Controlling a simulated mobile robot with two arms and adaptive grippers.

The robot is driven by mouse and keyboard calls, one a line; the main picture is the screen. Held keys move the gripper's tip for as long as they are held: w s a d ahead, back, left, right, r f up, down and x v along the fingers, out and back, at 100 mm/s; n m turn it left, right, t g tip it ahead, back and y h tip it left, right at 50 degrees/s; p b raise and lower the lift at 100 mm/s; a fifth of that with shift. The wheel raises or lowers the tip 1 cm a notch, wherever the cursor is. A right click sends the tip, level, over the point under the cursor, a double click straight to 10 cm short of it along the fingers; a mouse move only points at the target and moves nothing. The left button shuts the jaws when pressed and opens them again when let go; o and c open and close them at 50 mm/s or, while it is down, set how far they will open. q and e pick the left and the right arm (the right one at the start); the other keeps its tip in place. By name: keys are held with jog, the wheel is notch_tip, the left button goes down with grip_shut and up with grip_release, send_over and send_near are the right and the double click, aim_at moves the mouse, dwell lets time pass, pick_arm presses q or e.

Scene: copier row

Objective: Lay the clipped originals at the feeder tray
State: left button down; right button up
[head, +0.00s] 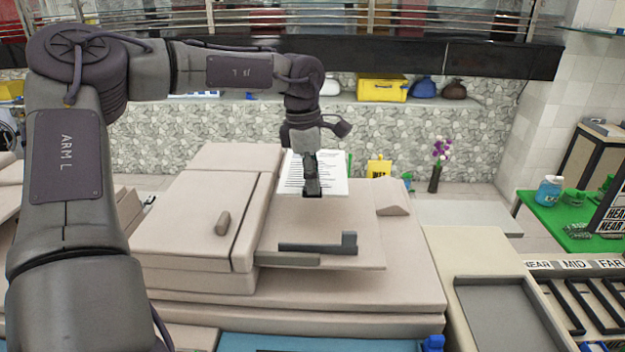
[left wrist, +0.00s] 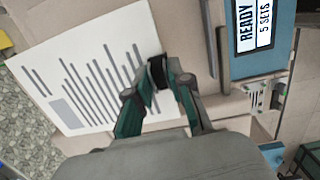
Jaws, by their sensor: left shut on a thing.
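The clipped originals (head: 297,176) are a white sheet stack with black printed lines, above the back part of the beige feeder tray (head: 365,222) on the copier. They also show in the left wrist view (left wrist: 85,75), with the dark clip (left wrist: 157,70) at their edge. My left gripper (head: 312,190) points down and is shut on the clip; its green-sided fingers (left wrist: 158,90) sit on both sides of it. I cannot tell whether the sheets touch the tray. A dark L-shaped guide (head: 318,246) lies at the tray's front. My right gripper is not in view.
The copier's raised lid section (head: 190,215) stands left of the tray. A blue panel reading READY, 5 SETS (left wrist: 258,35) shows in the wrist view. An empty grey tray (head: 495,310) is at right, beside black racks (head: 590,300) and a green table (head: 545,215).

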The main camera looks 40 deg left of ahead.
aim_at(313, 196)
pick_arm(q)
jog(key=shift+s+f+b, duration=0.1)
jog(key=shift+f+b, duration=0.55)
jog(key=shift+f, duration=0.1)
jog(key=shift+d+f+b, duration=0.1)
jog(key=shift+f+b, duration=0.2)
notch_tip(313, 196, down, 2)
jog(key=shift+f+b, duration=0.1)
jog(key=shift+b, duration=0.75)
notch_tip(313, 196, down, 2)
jog(key=shift+f+b, duration=0.25)
jog(key=shift+b, duration=0.9)
jog(key=shift+f+b, duration=0.75)
jog(key=shift+f, duration=0.15)
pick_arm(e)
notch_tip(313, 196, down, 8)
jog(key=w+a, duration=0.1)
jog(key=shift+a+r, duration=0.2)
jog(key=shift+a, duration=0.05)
pick_arm(q)
jog(key=shift+r, duration=0.1)
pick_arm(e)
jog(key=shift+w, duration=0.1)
pick_arm(q)
jog(key=c, duration=1)
grip_release()
jog(key=shift+o, duration=0.2)
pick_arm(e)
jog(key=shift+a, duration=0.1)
